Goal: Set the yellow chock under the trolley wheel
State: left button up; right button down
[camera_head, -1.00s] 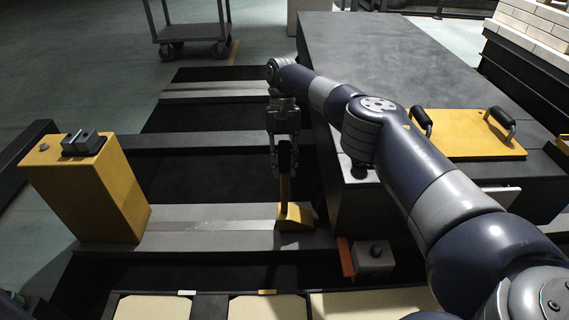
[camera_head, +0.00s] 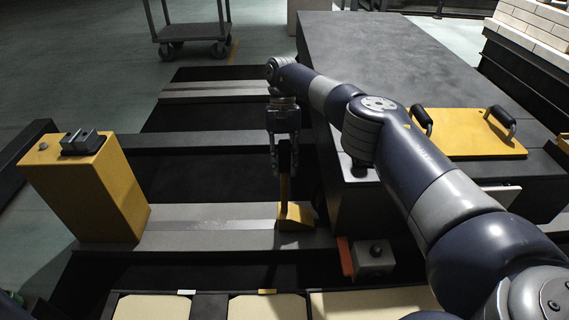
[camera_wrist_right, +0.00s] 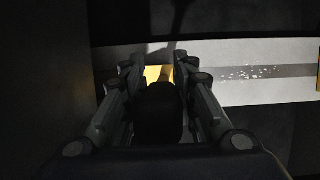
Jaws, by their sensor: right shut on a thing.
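The yellow chock (camera_head: 295,217) stands on a grey cross rail near the dark block, with a dark upright handle (camera_head: 284,160) above it. My right gripper (camera_head: 285,168) points down and is shut on this handle. In the right wrist view the dark handle (camera_wrist_right: 158,112) sits between the fingers, with part of the yellow chock (camera_wrist_right: 152,74) beyond it. The chock looks to be at the rail surface; I cannot tell whether it bears on it. A trolley (camera_head: 190,32) with grey caster wheels (camera_head: 219,49) stands on the floor at the back, well apart from the chock. My left gripper is not in view.
A yellow post (camera_head: 95,195) stands at the rail's left end. The large dark block (camera_head: 380,60) rises to the right, bearing a yellow plate with handles (camera_head: 465,135). Dark gaps lie between the rails. Pale flecks (camera_wrist_right: 250,72) lie on the rail.

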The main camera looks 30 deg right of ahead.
jog(key=shift+f+b, duration=0.6)
jog(key=shift+b, duration=0.05)
dwell(1.4)
jog(key=c, duration=1.2)
grip_release()
jog(key=shift+s+f, duration=0.1)
jog(key=shift+f, duration=0.2)
jog(key=shift+r, duration=0.1)
jog(key=shift+r, duration=0.1)
